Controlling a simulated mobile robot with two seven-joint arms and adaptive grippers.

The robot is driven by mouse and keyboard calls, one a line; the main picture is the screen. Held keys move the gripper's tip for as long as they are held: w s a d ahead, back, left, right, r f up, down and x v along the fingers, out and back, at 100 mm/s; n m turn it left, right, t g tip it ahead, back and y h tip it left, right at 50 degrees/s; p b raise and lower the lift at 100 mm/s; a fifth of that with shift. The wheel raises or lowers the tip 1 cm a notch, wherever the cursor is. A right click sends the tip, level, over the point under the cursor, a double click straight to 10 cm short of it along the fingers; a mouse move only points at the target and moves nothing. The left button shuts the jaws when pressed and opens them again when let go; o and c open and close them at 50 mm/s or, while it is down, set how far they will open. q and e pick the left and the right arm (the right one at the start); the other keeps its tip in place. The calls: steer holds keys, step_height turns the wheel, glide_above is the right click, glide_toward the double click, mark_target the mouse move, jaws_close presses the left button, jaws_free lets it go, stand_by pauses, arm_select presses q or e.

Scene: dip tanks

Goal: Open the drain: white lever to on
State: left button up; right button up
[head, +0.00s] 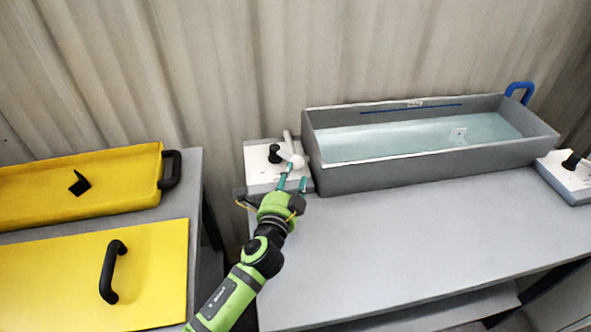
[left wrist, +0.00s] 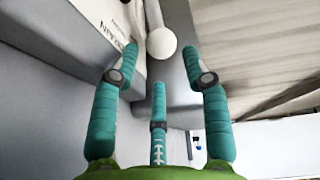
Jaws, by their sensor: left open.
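The white lever (head: 289,144) rises from a white-topped control box (head: 256,178) beside the grey tank and ends in a white ball. In the left wrist view the lever's ball (left wrist: 161,43) shows between my fingertips, and lettering that seems to read DRAIN is on the box face beside it. My left gripper (head: 291,183) is open, its teal fingers close to the ball; whether they touch it I cannot tell. In the left wrist view the left gripper (left wrist: 160,62) has its fingers spread around an empty gap. My right gripper is not in view.
A black knob (head: 274,153) stands on the same box, left of the lever. The grey tank (head: 400,172) holds pale liquid and has a blue handle (head: 521,90). Another control box (head: 568,178) is at right. The grey bench (head: 420,235) front is clear.

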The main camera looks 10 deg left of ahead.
mark_target(295, 167)
arm_select(q)
steer(key=w+b, duration=0.1)
steer(key=w, duration=0.3)
steer(key=shift+f, duration=0.2)
steer(key=shift+w, duration=0.65)
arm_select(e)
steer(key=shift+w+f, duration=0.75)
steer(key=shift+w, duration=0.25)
arm_select(q)
steer(key=shift+r, duration=0.1)
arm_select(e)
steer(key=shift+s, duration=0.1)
